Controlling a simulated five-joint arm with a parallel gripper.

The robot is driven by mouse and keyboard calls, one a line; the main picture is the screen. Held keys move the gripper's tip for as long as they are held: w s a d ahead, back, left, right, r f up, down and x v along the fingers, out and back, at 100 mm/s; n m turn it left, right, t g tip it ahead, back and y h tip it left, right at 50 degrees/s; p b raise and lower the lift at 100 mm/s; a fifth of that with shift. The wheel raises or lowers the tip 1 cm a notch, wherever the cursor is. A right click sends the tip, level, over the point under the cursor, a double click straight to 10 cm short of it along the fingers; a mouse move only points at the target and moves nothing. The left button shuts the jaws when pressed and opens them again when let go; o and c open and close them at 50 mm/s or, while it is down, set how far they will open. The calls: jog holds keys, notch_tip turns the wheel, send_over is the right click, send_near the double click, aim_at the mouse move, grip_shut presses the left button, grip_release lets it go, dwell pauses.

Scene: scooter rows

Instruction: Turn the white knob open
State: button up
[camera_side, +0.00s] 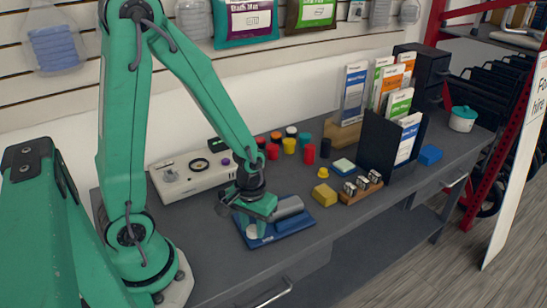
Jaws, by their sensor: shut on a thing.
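A pale box (195,182) stands on the grey bench, left of my gripper. It has a whitish knob (171,174) at its left, a black round dial (199,165) and a small purple knob (225,161). My gripper (256,220) points down, away from that whitish knob, over a blue-based device (288,226) with a grey cylinder (287,207). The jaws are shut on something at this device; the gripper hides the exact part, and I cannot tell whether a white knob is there.
Several coloured small pots (289,145) stand behind the gripper. A yellow block (325,194) and a wooden holder (361,190) lie to the right. A dark leaflet rack (378,146) stands further right. The bench's front edge is close to the blue device.

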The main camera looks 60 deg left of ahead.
dwell(0.4)
jog(key=o, duration=1)
jog(key=shift+r, duration=0.1)
jog(key=shift+r, duration=3.8)
jog(key=r, duration=0.2)
notch_tip(320, 180, up, 12)
jog(key=m+t, duration=0.5)
send_over(254, 228)
jog(key=s, duration=0.3)
jog(key=shift+s+d+r+m+t, duration=0.3)
jog(key=shift+d+r, duration=0.05)
jog(key=shift+r, duration=0.2)
